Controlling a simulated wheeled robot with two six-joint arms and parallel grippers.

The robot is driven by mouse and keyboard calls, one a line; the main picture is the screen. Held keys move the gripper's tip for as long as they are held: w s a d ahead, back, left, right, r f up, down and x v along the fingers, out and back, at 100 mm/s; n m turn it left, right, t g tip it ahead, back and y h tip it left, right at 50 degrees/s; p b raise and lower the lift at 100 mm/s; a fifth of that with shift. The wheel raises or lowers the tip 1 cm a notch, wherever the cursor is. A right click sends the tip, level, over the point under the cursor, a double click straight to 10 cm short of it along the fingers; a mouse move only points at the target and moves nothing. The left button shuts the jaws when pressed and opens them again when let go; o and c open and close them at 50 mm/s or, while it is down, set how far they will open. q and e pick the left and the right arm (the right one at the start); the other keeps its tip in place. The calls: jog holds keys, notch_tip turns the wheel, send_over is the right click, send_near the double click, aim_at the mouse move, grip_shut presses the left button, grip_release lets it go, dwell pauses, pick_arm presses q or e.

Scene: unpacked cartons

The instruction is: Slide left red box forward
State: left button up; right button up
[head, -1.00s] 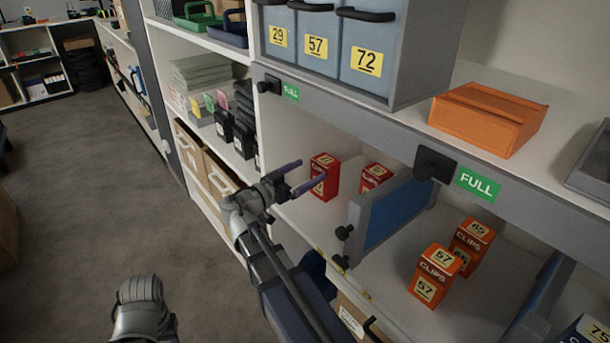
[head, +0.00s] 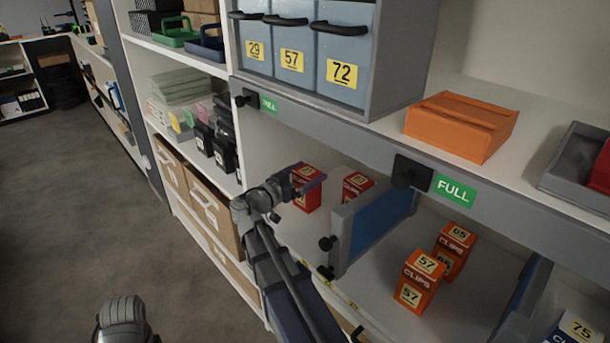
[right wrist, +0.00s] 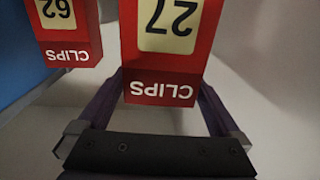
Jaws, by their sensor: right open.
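The left red box (head: 310,202) stands upright on the shelf, left of the blue divider. In the right wrist view it is the red clips box marked 27 (right wrist: 165,50), upside down in that picture. My right gripper (head: 306,182) is open at the box's front. In the wrist view its two fingers lie on either side of the box's lower part; I cannot tell whether they touch it. The second red box (head: 356,186), marked 62 in the wrist view (right wrist: 66,30), stands to its right, near the divider. My left gripper's jaws do not show.
A blue divider panel (head: 378,225) with a grey frame stands right of the red boxes. Orange clips boxes (head: 417,280) stand beyond it. The upper shelf's grey edge (head: 330,135) runs above.

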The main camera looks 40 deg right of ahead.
jog(key=shift+c, duration=0.2)
jog(key=c, duration=1.3)
jog(key=shift+a, duration=0.15)
